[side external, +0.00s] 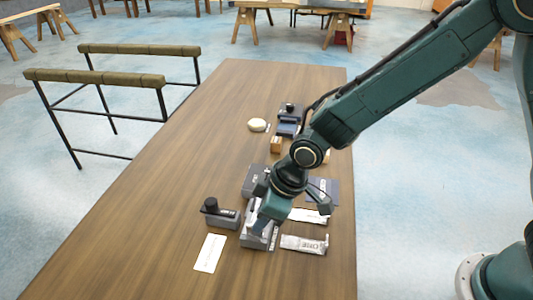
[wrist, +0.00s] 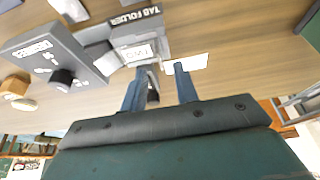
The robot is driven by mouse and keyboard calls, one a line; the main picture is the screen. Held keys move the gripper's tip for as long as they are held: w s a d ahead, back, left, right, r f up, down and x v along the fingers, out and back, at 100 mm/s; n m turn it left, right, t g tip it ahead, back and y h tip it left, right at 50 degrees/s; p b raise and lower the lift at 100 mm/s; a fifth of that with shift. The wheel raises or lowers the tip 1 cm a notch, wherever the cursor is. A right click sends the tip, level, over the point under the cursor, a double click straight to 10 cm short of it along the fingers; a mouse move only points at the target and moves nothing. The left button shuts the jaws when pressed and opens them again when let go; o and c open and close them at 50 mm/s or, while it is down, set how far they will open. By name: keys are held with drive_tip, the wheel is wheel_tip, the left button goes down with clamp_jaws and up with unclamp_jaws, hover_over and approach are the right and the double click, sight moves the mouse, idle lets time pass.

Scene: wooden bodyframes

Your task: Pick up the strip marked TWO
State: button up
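A small white strip (wrist: 137,53) with dark lettering that seems to read TWO sits at the grey tab folder (wrist: 138,25) in the wrist view. The lettering is small and blurred. My gripper (wrist: 160,66) is open, its two fingers apart with nothing visibly held between them. The left fingertip is close to the strip's edge in the picture; I cannot tell if they touch. In the side view my gripper (side external: 257,227) is low over the tab folder (side external: 256,242) and hides much of it.
A grey block with a black knob (side external: 222,214) stands left of my gripper. A white card (side external: 209,253) lies in front of it. Silvery packets (side external: 305,244) lie to the right. More grey devices, a small wooden block (side external: 276,145) and a pale round object (side external: 257,125) are farther back. The table's left side is clear.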

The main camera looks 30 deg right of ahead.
drive_tip(key=shift+x, duration=1.85)
clamp_jaws()
